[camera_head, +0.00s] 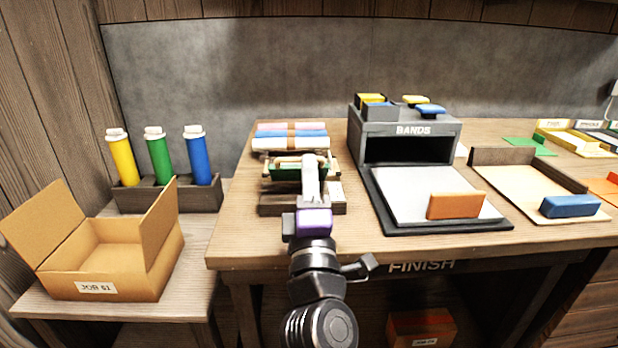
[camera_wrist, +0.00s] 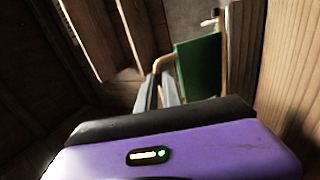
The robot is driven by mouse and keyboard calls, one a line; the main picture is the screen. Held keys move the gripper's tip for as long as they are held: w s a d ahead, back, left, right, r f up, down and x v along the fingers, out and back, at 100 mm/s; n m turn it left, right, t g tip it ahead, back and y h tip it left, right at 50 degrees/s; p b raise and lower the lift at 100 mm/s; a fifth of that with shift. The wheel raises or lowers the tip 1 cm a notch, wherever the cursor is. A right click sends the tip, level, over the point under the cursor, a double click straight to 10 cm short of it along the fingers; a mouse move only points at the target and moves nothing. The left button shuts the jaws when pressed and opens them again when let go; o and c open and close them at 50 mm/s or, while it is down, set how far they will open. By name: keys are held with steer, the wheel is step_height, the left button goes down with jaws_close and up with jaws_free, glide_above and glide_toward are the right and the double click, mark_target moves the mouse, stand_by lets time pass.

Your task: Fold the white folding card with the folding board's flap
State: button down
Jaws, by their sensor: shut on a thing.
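My gripper (camera_head: 312,170) reaches over the left part of the table. It is shut on a tan wooden handle (camera_wrist: 162,62) beside a green panel (camera_wrist: 198,68). In the head view the green piece (camera_head: 284,175) sits in a wooden frame, partly behind my gripper. A black board (camera_head: 378,205) right of my gripper carries a pale flat panel (camera_head: 415,180) with an orange block (camera_head: 455,205). A tan board (camera_head: 515,185) with a blue block (camera_head: 570,206) lies farther right. I cannot tell which board is the folding board, or whether the pale panel is the white card.
A grey box marked BANDS (camera_head: 412,129) stands behind the black board. Stacked pieces (camera_head: 291,130) lie behind the wooden frame. At left are an open carton (camera_head: 105,265) and a rack (camera_head: 170,195) with yellow, green and blue bottles. The table's front edge is largely clear.

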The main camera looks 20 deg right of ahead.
steer(key=shift+w+d+f, duration=0.1)
steer(key=shift+f, duration=0.35)
steer(key=c, duration=1.5)
jaws_free()
steer(key=shift+r, duration=0.1)
steer(key=shift+b+v, duration=0.35)
steer(key=shift+v, duration=3.6)
